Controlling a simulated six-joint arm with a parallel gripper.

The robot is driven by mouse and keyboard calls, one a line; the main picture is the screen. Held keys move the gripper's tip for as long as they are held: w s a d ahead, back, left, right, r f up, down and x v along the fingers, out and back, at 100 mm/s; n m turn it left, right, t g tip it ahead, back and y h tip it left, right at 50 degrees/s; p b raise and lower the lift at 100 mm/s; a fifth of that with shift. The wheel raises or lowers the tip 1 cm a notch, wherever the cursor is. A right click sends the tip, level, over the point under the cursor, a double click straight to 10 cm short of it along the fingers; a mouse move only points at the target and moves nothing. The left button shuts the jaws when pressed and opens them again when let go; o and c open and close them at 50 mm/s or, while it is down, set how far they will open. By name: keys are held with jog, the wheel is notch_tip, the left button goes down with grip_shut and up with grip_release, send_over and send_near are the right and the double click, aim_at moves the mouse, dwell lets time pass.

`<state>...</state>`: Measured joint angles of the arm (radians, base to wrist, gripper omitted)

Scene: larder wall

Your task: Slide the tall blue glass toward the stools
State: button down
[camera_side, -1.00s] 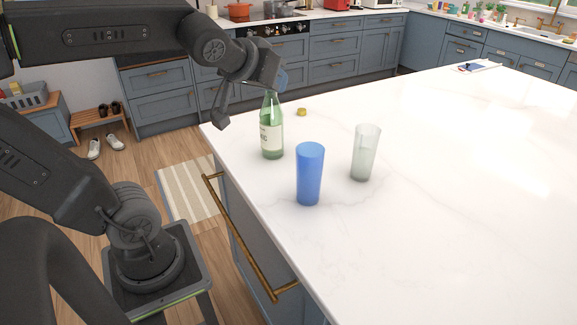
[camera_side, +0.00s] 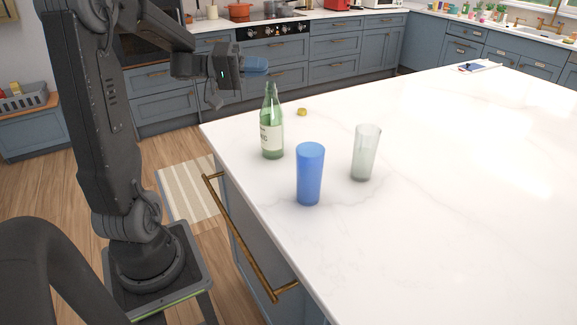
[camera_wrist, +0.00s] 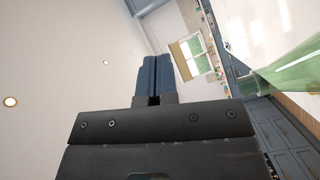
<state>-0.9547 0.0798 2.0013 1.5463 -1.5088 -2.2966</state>
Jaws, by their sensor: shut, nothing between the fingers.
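The tall blue glass (camera_side: 310,175) stands upright near the left edge of the white island counter in the side view. My gripper (camera_side: 266,65) is in the air behind and above the green bottle (camera_side: 271,135), well apart from the blue glass. Its blue fingers also show in the wrist view (camera_wrist: 154,78), pressed together with nothing between them. The wrist view does not show the blue glass. No stools show in any view.
A clear glass (camera_side: 365,153) stands right of the blue glass, and the green bottle stands behind it to the left. A small yellow cap (camera_side: 302,112) lies farther back. The counter (camera_side: 450,210) is bare to the right and front.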

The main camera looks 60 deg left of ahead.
jog(key=s+a+f+n+g+h, duration=0.1)
jog(key=s+f+g+h, duration=0.15)
jog(key=s, duration=0.25)
jog(key=shift+h, duration=0.45)
notch_tip(320, 180, down, 18)
jog(key=shift+s+d+f, duration=0.1)
jog(key=shift+f, duration=0.5)
jog(key=shift+w+d, duration=0.2)
jog(key=x, duration=0.9)
jog(key=d, duration=0.3)
jog(key=shift+w+d, duration=0.15)
jog(key=shift+w, duration=0.05)
jog(key=shift+d, duration=0.5)
